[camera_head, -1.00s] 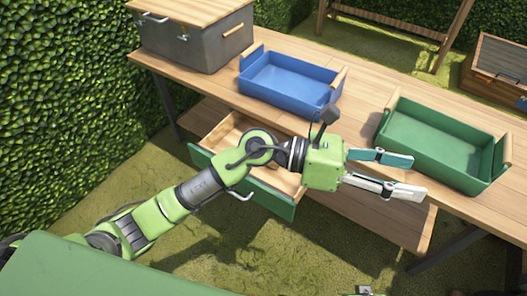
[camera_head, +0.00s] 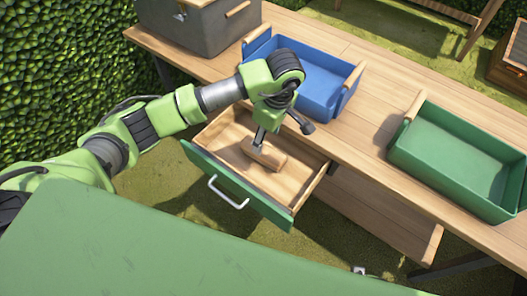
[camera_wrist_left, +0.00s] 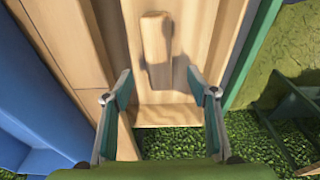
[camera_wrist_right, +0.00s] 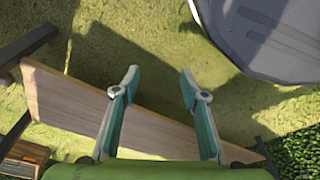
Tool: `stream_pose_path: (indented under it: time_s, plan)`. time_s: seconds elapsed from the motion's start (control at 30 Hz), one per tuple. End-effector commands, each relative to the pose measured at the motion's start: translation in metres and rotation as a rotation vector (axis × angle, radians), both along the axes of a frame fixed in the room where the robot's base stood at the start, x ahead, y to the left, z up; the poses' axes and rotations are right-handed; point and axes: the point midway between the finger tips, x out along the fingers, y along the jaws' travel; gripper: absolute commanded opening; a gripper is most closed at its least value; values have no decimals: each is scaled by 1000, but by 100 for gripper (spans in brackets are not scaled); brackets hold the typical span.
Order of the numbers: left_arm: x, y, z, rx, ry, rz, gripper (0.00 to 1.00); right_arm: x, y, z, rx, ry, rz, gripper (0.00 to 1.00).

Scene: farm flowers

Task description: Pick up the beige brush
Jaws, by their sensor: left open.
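The beige brush (camera_head: 266,155) lies in the open wooden drawer (camera_head: 222,133); only a plain block shape shows, no bristles. In the left wrist view the brush (camera_wrist_left: 156,48) lies on the drawer floor, ahead of and between the fingers. My left gripper (camera_head: 258,139) points down over the drawer, its far finger side partly hidden by the wrist. In the left wrist view the gripper (camera_wrist_left: 161,85) is open and empty, apart from the brush. My right gripper (camera_wrist_right: 157,83) shows only in the right wrist view, open and empty above the ground.
The drawer's green front (camera_head: 238,184) has a white handle. A blue tray (camera_head: 318,97) stands behind the drawer on the wooden table (camera_head: 354,142). A green tray (camera_head: 455,165) stands at right and a grey box (camera_head: 205,40) at back left. A hedge is at left.

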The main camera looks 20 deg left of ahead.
Motion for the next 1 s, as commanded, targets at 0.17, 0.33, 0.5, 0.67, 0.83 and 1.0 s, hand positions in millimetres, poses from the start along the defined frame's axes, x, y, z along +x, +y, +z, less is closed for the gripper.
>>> stream_pose_path:
  time_s: [0.17,0.33,0.5,0.67,0.83,1.0]
  plan:
    - [1,3,-27,-3,1,1,53,5,0,9,0,-6,-1,40]
    - [1,5,-38,-4,2,1,53,7,1,13,0,-9,-1,40]
    - [3,9,-63,-4,3,1,53,11,1,20,1,-14,-2,40]
    - [4,12,-81,-5,1,0,53,14,1,31,1,-20,-3,40]
    - [5,13,-85,-3,-1,1,53,15,1,34,2,-20,-4,40]
    - [5,13,-84,-3,-1,0,40,15,1,34,2,-20,-4,40]
